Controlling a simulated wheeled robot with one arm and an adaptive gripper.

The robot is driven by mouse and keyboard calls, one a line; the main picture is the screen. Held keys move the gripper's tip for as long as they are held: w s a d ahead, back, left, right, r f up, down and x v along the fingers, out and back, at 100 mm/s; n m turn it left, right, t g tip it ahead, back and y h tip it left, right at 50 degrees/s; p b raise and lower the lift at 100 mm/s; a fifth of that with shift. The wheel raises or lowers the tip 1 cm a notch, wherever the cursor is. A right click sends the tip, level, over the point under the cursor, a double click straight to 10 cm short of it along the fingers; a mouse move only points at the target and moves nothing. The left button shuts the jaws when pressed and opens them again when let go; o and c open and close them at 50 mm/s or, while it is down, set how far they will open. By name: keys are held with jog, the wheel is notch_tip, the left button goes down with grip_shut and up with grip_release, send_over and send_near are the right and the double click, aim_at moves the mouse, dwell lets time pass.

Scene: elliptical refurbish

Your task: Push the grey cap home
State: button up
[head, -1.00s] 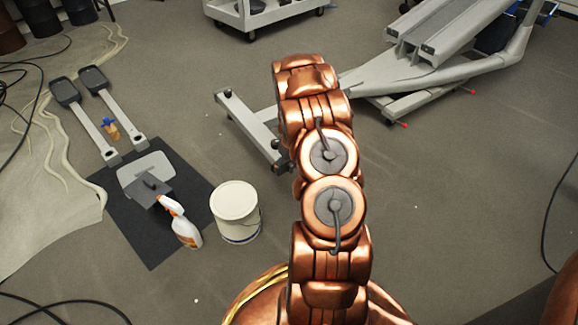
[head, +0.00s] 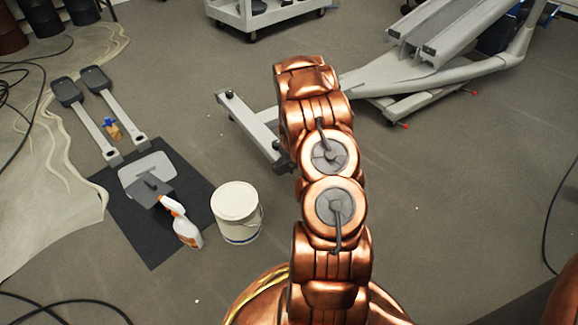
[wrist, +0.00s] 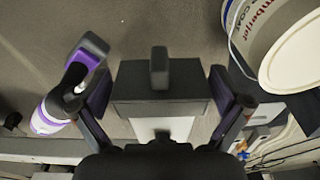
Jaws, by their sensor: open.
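A pale crossbar (head: 252,128) of the exercise machine lies on the floor left of my arm, with a dark end piece (head: 229,94) at its far end. Its near end is partly behind my arm. My gripper is hidden by the arm in the head view. In the wrist view my gripper (wrist: 164,103) has its two fingers wide apart. A dark grey block (wrist: 180,75) with a raised knob shows between them, with a pale panel below it. I cannot tell whether this block is the grey cap, or whether the fingers touch it.
Two pedal arms (head: 94,122) lie beyond. The machine frame (head: 440,75) is at upper right. Cables cross the left floor.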

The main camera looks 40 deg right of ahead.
jog(key=shift+r, duration=0.1)
notch_tip(320, 180, up, 12)
jog(key=s, duration=0.1)
jog(key=shift+s+a, duration=0.2)
dwell(0.3)
dwell(0.4)
jog(key=s+a+r+p, duration=0.3)
jog(key=a+r+p, duration=0.45)
jog(key=r, duration=0.45)
jog(key=s+a+r+g+p, duration=0.1)
jog(key=s+a+r+p, duration=0.1)
jog(key=a+r+p, duration=0.85)
jog(key=s+a+r+p, duration=0.35)
jog(key=a+r, duration=0.25)
jog(key=r, duration=0.9)
jog(key=s+a+r+n+g+p, duration=0.1)
jog(key=s+a+r+p, duration=0.5)
jog(key=s+r+p, duration=0.4)
jog(key=s+a+r+n+g+p, duration=0.1)
jog(key=s+a+r+p, duration=0.6)
jog(key=r, duration=0.8)
jog(key=shift+s+a+p, duration=0.15)
jog(key=shift+s+p, duration=1.7)
jog(key=shift+s, duration=0.35)
